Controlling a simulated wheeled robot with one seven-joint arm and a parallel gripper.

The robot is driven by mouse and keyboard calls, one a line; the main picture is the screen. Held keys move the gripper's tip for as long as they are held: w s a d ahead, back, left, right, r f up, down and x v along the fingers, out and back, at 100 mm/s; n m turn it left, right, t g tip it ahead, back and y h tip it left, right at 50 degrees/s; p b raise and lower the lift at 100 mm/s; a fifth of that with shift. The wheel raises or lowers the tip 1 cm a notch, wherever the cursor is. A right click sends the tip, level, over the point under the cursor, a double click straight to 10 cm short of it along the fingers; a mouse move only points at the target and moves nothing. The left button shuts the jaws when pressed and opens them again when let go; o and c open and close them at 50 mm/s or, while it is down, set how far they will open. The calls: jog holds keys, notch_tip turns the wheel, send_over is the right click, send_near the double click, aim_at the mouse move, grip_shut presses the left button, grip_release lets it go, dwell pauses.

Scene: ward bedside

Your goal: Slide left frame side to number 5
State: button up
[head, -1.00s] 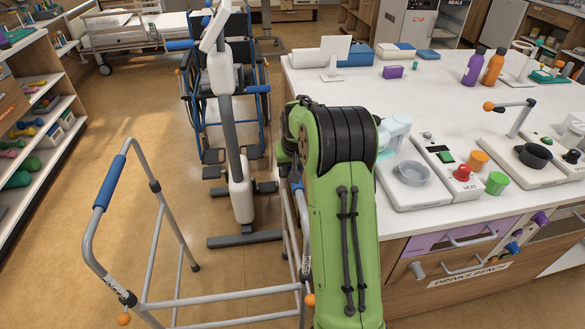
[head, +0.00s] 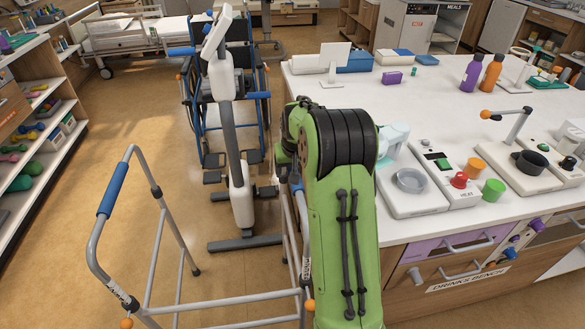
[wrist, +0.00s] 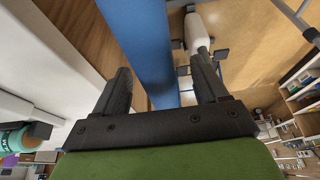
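The grey walking frame stands at the lower left of the head view. Its picture-left side (head: 92,248) carries a blue grip (head: 113,190), a small marked label too small to read (head: 122,294) and an orange knob (head: 126,323). Its picture-right side (head: 290,240) is mostly behind my green arm, with another label (head: 306,268) and an orange knob (head: 309,305). In the wrist view my gripper (wrist: 160,72) has its fingers apart, with a blue bar (wrist: 150,45) running between them. Contact with the bar is unclear. The head view hides my gripper behind the arm.
A white drinks bench (head: 430,110) stands close on the right of my arm. An exercise machine (head: 240,190) and a wheelchair (head: 262,95) stand beyond the frame. Shelves (head: 40,150) line the left. The floor between shelves and frame (head: 75,215) is clear.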

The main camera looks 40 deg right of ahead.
jog(key=shift+p+v, duration=1.75)
jog(key=shift+v, duration=1.4)
jog(key=shift+s+r, duration=0.2)
jog(key=shift+r, duration=0.1)
jog(key=shift+a+r, duration=0.2)
jog(key=s+a+r+n+t+p, duration=0.15)
jog(key=s+a+r+p, duration=0.25)
jog(key=s+a+r, duration=0.7)
jog(key=s+a+r+n+y+p, duration=0.1)
jog(key=s+a+r+n, duration=0.1)
jog(key=s+a, duration=0.3)
jog(key=s+a+r+n+p, duration=0.1)
jog(key=s+a, duration=0.4)
jog(key=s, duration=0.6)
notch_tip(320, 180, up, 3)
jog(key=shift+a+f+n+y+p, duration=0.1)
jog(key=shift+a+n+y+p, duration=0.3)
jog(key=shift+p, duration=0.25)
